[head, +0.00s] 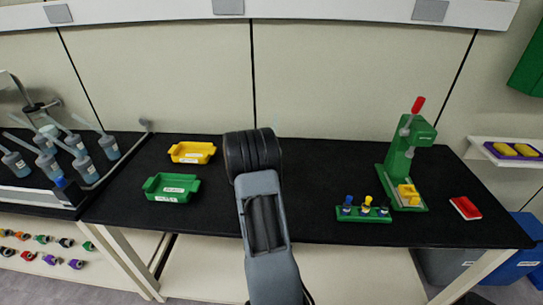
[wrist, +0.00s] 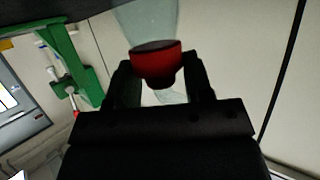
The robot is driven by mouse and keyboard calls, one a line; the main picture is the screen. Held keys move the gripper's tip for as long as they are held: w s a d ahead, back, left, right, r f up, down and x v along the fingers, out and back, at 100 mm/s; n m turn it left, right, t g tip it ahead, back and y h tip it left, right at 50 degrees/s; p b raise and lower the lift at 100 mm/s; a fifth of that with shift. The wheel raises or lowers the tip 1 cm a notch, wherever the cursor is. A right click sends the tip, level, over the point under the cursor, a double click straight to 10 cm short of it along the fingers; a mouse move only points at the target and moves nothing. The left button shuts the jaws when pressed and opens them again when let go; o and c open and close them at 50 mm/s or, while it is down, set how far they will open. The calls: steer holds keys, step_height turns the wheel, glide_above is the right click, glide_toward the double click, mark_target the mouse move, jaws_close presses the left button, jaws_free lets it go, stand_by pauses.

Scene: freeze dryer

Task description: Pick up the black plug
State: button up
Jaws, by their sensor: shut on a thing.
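A green rack (head: 364,218) on the black bench at right holds three small pieces with blue, yellow and black tops. The black plug (head: 384,208) is the rightmost, small in the head view. My gripper (wrist: 157,78) shows in the wrist view, its two dark fingers shut on a clear vessel with a red part (wrist: 155,62). The vessel's clear body (wrist: 148,22) extends past the top edge of that view. In the head view my arm hides the gripper and what it holds.
Yellow (head: 191,152) and green (head: 170,188) trays sit left of my arm. Several flasks (head: 75,155) stand far left. Bench between arm and rack is clear.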

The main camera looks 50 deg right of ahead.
steer(key=shift+f, duration=0.4)
steer(key=shift+f, duration=0.1)
steer(key=o, duration=1.2)
